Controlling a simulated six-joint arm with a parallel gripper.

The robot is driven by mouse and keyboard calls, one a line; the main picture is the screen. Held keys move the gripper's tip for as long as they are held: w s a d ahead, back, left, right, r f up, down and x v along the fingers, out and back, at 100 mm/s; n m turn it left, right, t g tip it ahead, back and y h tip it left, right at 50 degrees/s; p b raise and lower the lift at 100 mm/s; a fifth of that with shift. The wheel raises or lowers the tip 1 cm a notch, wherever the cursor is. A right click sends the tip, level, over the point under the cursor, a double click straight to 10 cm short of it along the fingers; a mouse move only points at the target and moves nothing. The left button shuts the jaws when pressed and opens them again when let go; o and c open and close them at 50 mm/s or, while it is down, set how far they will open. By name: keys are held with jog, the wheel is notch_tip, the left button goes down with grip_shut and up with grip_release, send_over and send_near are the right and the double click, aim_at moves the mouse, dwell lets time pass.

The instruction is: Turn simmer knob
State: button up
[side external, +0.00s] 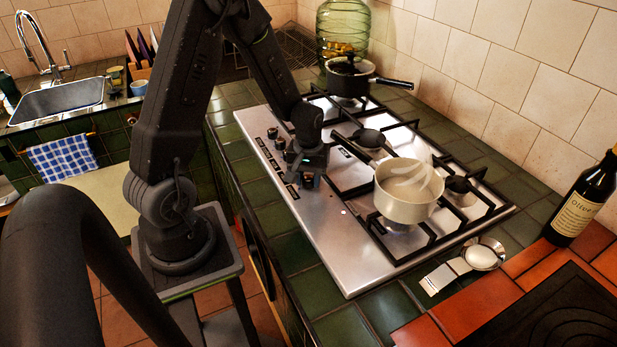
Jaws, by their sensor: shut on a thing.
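My gripper (308,174) points down at the front strip of the steel hob (330,238). It is shut on the simmer knob (307,182), the knob in the row nearest the camera; only the lower part of this knob shows beneath the fingers. How far the knob is turned cannot be seen. Other dark knobs (272,133) stand in a line behind it to the left. A cream pot (405,204) with pale wisps over it sits on the near burner, right of my gripper.
A dark saucepan (347,82) stands on the far burner, its handle pointing right. A spoon rest (482,257) and a dark bottle (585,200) are at the right. The hob's near left corner is clear.

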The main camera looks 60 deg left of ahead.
aim_at(309, 177)
jog(key=m, duration=0.5)
jog(key=shift+d+m, duration=0.1)
jog(key=shift+m, duration=2.2)
jog(key=o, duration=0.9)
notch_tip(309, 177, up, 14)
jog(key=shift+f, duration=0.1)
